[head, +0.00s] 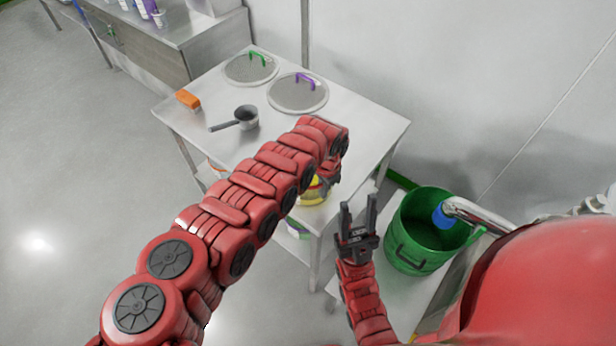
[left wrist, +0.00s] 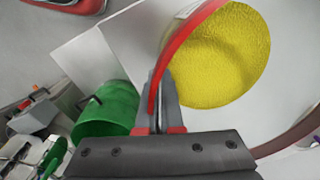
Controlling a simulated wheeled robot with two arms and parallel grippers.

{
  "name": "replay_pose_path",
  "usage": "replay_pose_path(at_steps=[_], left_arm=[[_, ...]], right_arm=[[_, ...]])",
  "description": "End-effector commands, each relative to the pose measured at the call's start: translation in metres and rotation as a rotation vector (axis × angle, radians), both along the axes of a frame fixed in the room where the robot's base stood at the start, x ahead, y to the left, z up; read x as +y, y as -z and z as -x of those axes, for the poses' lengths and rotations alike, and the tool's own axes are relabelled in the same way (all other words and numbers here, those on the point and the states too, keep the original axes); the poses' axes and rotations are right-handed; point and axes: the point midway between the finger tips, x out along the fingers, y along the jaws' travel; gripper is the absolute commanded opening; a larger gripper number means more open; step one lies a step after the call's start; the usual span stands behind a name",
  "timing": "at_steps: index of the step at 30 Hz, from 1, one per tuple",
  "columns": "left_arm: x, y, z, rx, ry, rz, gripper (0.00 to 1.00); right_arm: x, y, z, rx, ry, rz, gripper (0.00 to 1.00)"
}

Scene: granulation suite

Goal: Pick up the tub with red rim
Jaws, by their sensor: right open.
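The tub with red rim holds yellow powder and stands at the near edge of the steel table. In the head view its yellow content (head: 312,193) shows, with the rest mostly hidden behind my left arm. In the left wrist view its red rim (left wrist: 188,34) curves down to my left gripper (left wrist: 160,95). The two fingers are close together with the rim wall between them, and look shut on it. In the head view my left gripper (head: 328,172) is partly hidden by its own wrist. My right gripper (head: 358,212) is open and empty, pointing up beside the table.
The table (head: 375,125) also bears a saucepan (head: 246,117), an orange block (head: 188,99) and two round lids with green (head: 257,58) and purple (head: 305,80) handles. A green bucket (head: 412,250) stands right of my right gripper. Bare floor lies left.

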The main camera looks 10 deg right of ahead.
Motion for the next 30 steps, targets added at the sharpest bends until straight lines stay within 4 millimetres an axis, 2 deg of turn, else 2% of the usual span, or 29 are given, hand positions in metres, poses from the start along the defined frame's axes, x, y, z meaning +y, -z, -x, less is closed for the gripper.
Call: replay_pose_path(at_steps=[14, 17, 22, 30], left_arm=[[-0.001, -0.006, -0.001, -0.001, -0.001, 0.003, 0.0], [0.0, -0.012, -0.001, -0.001, 0.0, 0.0, 0.0], [0.001, -0.033, -0.003, -0.007, 0.0, -0.001, 0.0], [-0.019, -0.039, 0.052, -0.008, 0.003, -0.005, 0.0]], right_arm=[[0.0, 0.003, 0.0, 0.0, 0.0, 0.0, 0.47], [0.0, 0.006, 0.0, 0.0, 0.0, 0.0, 0.47], [0.0, 0.019, 0.0, 0.0, 0.0, 0.0, 0.47], [0.0, 0.031, 0.0, 0.0, 0.0, 0.0, 0.47]])
